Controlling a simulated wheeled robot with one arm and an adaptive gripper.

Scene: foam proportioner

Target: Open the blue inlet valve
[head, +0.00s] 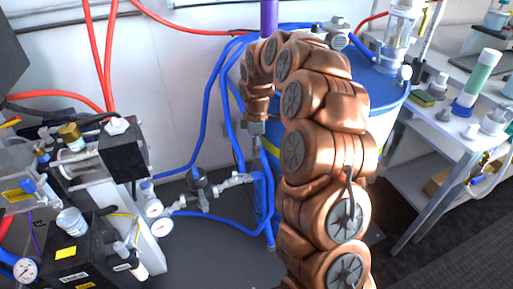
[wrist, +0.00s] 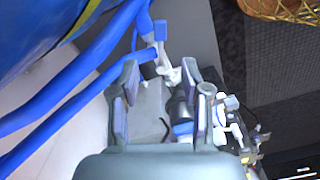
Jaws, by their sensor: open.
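My gripper (wrist: 165,85) is open in the wrist view, with empty space between its fingers. Beyond the fingertips, a small blue piece, possibly the valve handle (wrist: 160,30), sits by a pale metal fitting (wrist: 170,68) near the blue hoses (wrist: 98,55). In the head view, a silver pipe assembly (head: 210,188) with gauges joins blue hoses. I cannot tell for sure which part is the blue inlet valve.
A blue drum (head: 388,98) stands behind my arm. Blue hoses (head: 207,105) hang along the white wall. A black box with fittings (head: 125,150) is at left. A bench (head: 455,128) with bottles stands at right. Dark floor (head: 440,240) is clear at lower right.

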